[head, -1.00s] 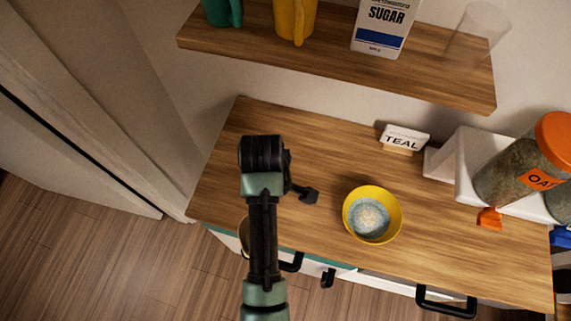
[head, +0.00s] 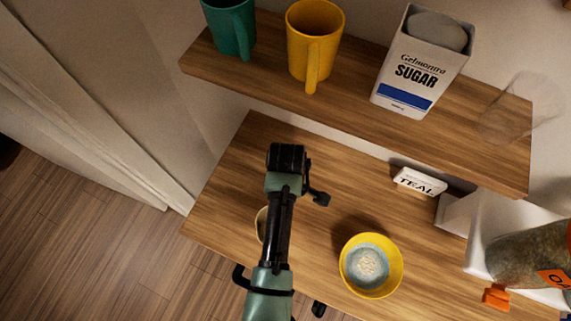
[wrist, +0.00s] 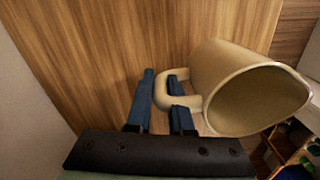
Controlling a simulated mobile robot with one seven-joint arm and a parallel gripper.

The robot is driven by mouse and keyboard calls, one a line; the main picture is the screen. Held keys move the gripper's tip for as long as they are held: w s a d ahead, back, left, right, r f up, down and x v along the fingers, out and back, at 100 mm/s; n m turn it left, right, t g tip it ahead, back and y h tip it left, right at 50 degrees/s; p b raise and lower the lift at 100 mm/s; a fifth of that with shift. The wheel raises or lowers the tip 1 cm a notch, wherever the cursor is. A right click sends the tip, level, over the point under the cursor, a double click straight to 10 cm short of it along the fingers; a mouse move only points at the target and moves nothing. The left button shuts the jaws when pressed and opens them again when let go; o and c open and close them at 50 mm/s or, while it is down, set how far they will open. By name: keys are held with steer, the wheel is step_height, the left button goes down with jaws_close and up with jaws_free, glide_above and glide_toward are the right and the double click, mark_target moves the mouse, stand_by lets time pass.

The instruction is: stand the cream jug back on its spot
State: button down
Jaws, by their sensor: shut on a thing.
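The cream jug (wrist: 225,75) is large in the wrist view, with its open mouth turned toward the lower right. My gripper (wrist: 162,88) is shut on the jug's handle, with one blue finger through the loop and one outside it. In the head view only a sliver of the jug (head: 262,224) shows beside my forearm, over the front left part of the counter. My arm hides the rest of it and the fingers. I cannot tell whether the jug touches the wood.
A yellow bowl (head: 346,262) with pale contents stands on the counter (head: 225,190), right of my arm. A TEAL sign (head: 420,181) stands behind it. The shelf (head: 350,105) above holds a teal mug (head: 230,28), a yellow mug (head: 312,40), a sugar box (head: 420,65) and a clear glass (head: 515,105).

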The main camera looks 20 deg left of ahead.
steer(key=shift+f, duration=1.65)
steer(key=shift+f, duration=0.1)
steer(key=c, duration=0.8)
jaws_free()
step_height(320, 180, up, 12)
steer(key=shift+r, duration=0.15)
